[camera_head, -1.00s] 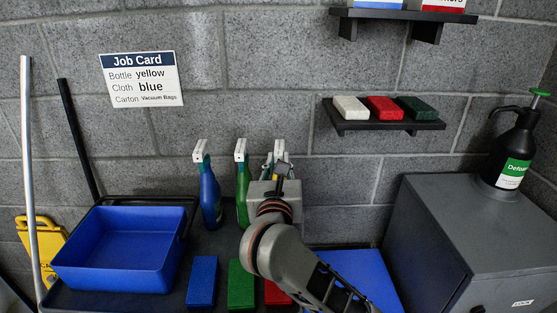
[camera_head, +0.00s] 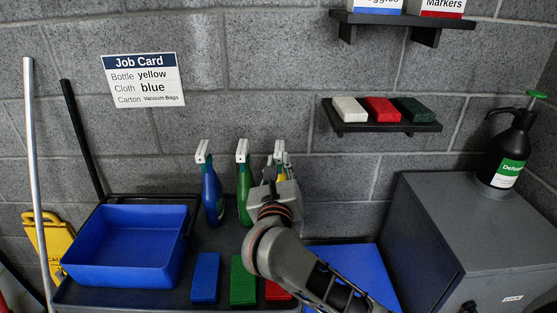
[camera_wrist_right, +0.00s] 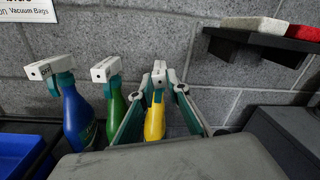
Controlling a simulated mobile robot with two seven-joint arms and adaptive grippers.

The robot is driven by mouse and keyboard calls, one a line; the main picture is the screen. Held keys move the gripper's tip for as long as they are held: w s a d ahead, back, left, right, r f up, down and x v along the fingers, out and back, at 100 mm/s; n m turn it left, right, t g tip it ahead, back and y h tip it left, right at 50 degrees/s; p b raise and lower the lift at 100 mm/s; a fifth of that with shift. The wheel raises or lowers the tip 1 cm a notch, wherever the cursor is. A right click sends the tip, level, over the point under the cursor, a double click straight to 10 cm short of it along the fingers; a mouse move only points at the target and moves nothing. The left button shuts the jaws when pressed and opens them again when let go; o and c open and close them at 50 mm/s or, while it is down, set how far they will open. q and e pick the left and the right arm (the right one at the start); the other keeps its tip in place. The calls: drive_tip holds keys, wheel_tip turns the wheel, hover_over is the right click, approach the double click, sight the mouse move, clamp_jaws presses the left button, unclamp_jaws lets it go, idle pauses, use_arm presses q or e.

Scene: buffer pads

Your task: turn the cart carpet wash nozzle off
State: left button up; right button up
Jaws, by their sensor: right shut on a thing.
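A yellow spray bottle (camera_wrist_right: 155,122) with a white nozzle head (camera_wrist_right: 159,76) stands on the cart, rightmost of three spray bottles. In the head view, my right arm hides most of it. My right gripper (camera_head: 279,165) is shut on the yellow bottle's nozzle head, with one finger on each side of it in the wrist view (camera_wrist_right: 158,85). A green bottle (camera_head: 244,190) and a blue bottle (camera_head: 211,193) stand to its left, with similar white heads. I cannot read the labels or the nozzle setting. My left gripper is out of view.
The dark cart (camera_head: 222,236) also carries a blue bin (camera_head: 126,276) and blue (camera_head: 205,277), green (camera_head: 242,282) and red (camera_head: 276,290) blocks. A grey cabinet (camera_head: 440,215) with a black sprayer (camera_head: 507,150) stands right. A wall shelf (camera_head: 381,127) is above right.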

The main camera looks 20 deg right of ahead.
drive_tip(key=shift+n+p, duration=0.4)
drive_tip(key=shift+n, duration=0.2)
drive_tip(key=n, duration=0.3)
drive_tip(key=shift+n, duration=0.3)
drive_tip(key=n, duration=0.4)
drive_tip(key=shift+n, duration=0.3)
drive_tip(key=n, duration=0.6)
drive_tip(key=o, duration=0.6)
drive_tip(key=v, duration=0.7)
